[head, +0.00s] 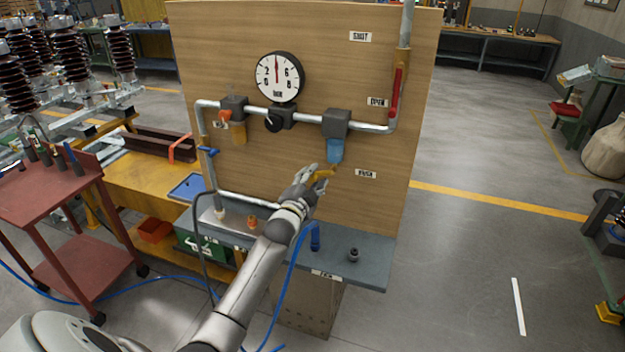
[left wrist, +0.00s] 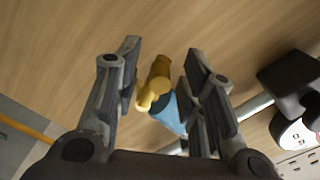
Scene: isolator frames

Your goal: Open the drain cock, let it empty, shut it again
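The yellow drain cock (head: 323,174) sits under the blue filter bowl (head: 335,151) on the wooden board. My left gripper (head: 313,177) is at the cock, just below and left of the bowl. In the left wrist view, the open left gripper (left wrist: 163,50) has a finger on each side of the cock (left wrist: 155,88), with gaps visible between cock and fingers. The bowl (left wrist: 168,112) shows behind the cock. The cock's exact handle setting is hard to tell. My right gripper is not in view.
The gauge (head: 279,78) needle points straight up. A red lever (head: 396,93) stands along the right pipe near an "OPEN" label (head: 378,102). A grey shelf (head: 375,255) below holds a blue hose (head: 297,250) and a small dark fitting (head: 353,255).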

